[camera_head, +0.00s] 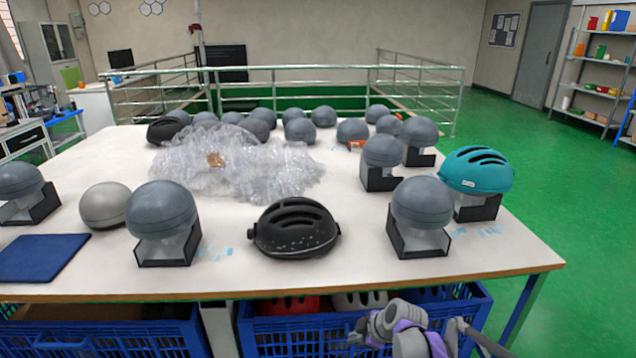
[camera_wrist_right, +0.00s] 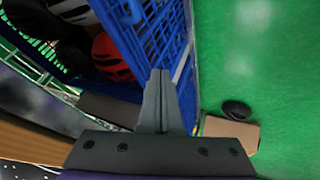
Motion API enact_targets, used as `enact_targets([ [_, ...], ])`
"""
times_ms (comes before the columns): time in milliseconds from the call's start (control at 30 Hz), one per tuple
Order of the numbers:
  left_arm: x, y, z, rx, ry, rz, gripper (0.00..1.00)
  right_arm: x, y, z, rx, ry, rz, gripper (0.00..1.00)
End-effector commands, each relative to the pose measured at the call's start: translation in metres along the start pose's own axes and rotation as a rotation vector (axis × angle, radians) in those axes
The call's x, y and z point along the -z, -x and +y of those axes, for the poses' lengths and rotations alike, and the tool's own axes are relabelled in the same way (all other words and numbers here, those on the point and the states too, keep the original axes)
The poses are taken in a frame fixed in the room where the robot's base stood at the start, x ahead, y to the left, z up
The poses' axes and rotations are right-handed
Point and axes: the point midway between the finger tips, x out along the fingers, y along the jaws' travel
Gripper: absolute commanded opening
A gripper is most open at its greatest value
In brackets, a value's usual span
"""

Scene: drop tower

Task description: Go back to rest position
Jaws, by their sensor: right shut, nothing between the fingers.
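My right gripper (camera_wrist_right: 158,85) shows in the right wrist view with its two grey fingers together and nothing between them. Behind the fingertips are the blue wall of a crate (camera_wrist_right: 180,45) and the green floor. In the head view, purple and grey parts of my right arm show at the bottom, in front of the table's front edge and over the blue crate (camera_head: 470,315); the fingertips cannot be made out there. My left gripper is in neither view.
The white table (camera_head: 350,240) carries a black helmet (camera_head: 296,228), a teal helmet (camera_head: 476,170), several grey domes and clear plastic wrap (camera_head: 240,160). Crates with helmets stand beneath the front edge. A cardboard piece (camera_wrist_right: 232,131) and a black object (camera_wrist_right: 236,110) lie on the floor.

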Motion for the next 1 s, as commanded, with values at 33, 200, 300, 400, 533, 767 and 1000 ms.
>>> enact_targets([
  [33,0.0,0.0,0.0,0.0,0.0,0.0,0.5,0.001,0.023,-0.014,0.001,-0.068,-0.022,0.0],
  [200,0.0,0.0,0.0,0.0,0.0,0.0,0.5,-0.006,0.086,-0.064,-0.015,-0.336,-0.103,0.0],
  [300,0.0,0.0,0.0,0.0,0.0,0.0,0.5,-0.015,0.118,-0.098,-0.037,-0.492,-0.148,0.0],
  [400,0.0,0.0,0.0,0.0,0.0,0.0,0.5,-0.026,0.145,-0.135,-0.068,-0.649,-0.191,0.0],
  [533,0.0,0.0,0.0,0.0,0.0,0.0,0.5,-0.044,0.172,-0.183,-0.119,-0.841,-0.238,0.0],
  [767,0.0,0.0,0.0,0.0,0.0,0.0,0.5,-0.074,0.196,-0.247,-0.206,-1.093,-0.287,0.0],
  [1000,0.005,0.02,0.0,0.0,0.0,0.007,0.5,-0.086,0.222,-0.282,-0.278,-1.255,-0.302,0.0],
])
